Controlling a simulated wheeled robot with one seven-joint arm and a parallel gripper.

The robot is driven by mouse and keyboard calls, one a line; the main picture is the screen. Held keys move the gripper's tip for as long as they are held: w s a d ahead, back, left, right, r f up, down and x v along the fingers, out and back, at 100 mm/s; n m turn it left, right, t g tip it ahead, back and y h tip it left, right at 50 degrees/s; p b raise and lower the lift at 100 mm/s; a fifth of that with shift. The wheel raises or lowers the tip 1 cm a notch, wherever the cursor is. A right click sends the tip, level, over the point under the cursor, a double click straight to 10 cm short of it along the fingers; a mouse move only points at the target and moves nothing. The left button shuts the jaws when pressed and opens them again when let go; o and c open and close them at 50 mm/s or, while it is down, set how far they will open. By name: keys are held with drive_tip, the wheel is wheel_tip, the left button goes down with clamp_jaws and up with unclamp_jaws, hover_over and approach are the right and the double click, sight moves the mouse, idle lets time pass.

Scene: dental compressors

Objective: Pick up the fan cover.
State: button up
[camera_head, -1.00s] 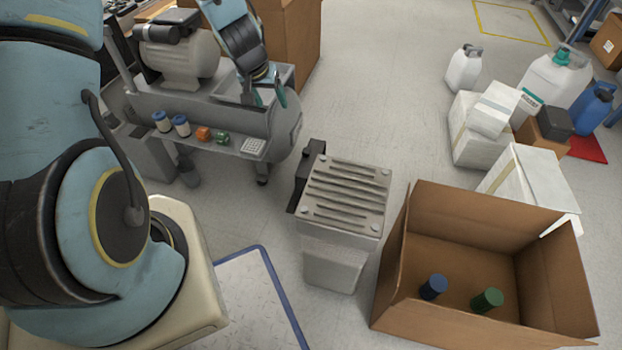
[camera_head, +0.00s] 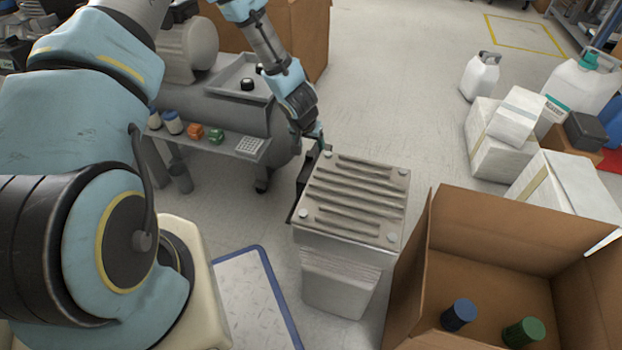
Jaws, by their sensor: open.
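No part is marked as the fan cover, and I cannot tell for certain which one it is. A grey slatted panel with round corner fasteners (camera_head: 355,195) lies on top of a grey pedestal unit (camera_head: 340,285). A small pale perforated plate (camera_head: 250,147) lies on the compressor's lower shelf. My gripper (camera_head: 317,140) is open and points down near the back left corner of the slatted panel, right of the compressor. Its fingertips are small and partly hidden, and I cannot tell whether they touch anything.
The compressor shelf (camera_head: 205,143) holds blue-white cylinders, an orange part and a green part. A small black part (camera_head: 247,84) sits in the tray above. An open cardboard box (camera_head: 480,215) at right holds a blue (camera_head: 459,314) and a green cylinder (camera_head: 523,332). Bare floor lies behind the panel.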

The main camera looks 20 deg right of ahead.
sight(310, 154)
drive_tip(key=x, duration=0.1)
drive_tip(key=b+x, duration=0.1)
drive_tip(key=x, duration=0.1)
drive_tip(key=b+x, duration=0.1)
drive_tip(key=x, duration=0.1)
drive_tip(key=shift+w+a, duration=0.15)
drive_tip(key=shift+a, duration=0.25)
clamp_jaws()
drive_tip(key=shift+r, duration=0.1)
idle(0.8)
